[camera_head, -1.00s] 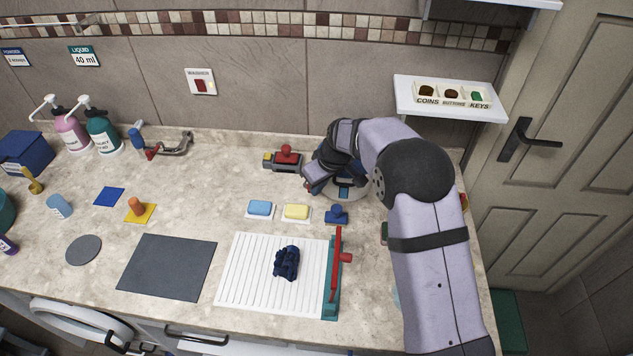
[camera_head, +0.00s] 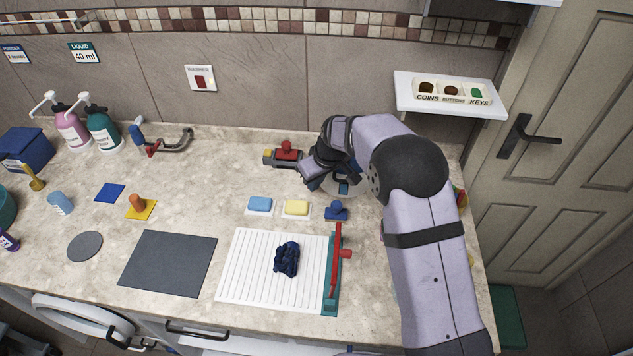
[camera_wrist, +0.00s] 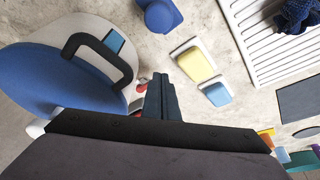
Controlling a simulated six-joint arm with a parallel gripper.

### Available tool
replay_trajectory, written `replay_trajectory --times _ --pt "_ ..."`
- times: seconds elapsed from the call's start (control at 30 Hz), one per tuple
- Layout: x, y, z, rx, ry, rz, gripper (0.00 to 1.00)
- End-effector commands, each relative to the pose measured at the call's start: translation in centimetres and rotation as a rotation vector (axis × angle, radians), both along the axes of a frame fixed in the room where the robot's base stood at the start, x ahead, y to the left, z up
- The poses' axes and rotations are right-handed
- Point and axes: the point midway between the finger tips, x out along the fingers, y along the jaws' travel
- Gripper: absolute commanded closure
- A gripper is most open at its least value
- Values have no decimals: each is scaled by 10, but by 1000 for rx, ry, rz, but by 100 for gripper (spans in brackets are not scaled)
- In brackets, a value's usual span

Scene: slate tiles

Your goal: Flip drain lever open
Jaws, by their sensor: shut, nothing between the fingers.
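No part is labelled as a drain lever, so I cannot tell for certain which one it is. A small grey fitting (camera_head: 269,158) with a red knob on top (camera_head: 287,147) and a yellow end sits at the back of the counter. My gripper (camera_head: 305,172) is just right of and in front of it; I cannot tell if they touch. My gripper's shut, empty fingers (camera_wrist: 164,85) also show in the wrist view. Small red bits (camera_wrist: 137,113) show beside and behind the fingers there, mostly hidden. A pipe fitting (camera_head: 175,146) with blue and red handles stands at the back left.
A blue-and-white rounded object with a black handle (camera_wrist: 100,60) lies close beside my gripper. Blue (camera_head: 260,204) and yellow (camera_head: 296,208) blocks, a blue knob (camera_head: 337,211) and a ribbed white board (camera_head: 240,270) lie in front.

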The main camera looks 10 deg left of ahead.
Motion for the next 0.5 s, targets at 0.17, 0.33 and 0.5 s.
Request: replay_trajectory --times 0.17,0.33,0.5 --pt "-1 3 0 0 0 -24 100" --pt "-1 7 1 0 -1 -77 100" --pt "-2 15 0 -1 -2 -173 100"
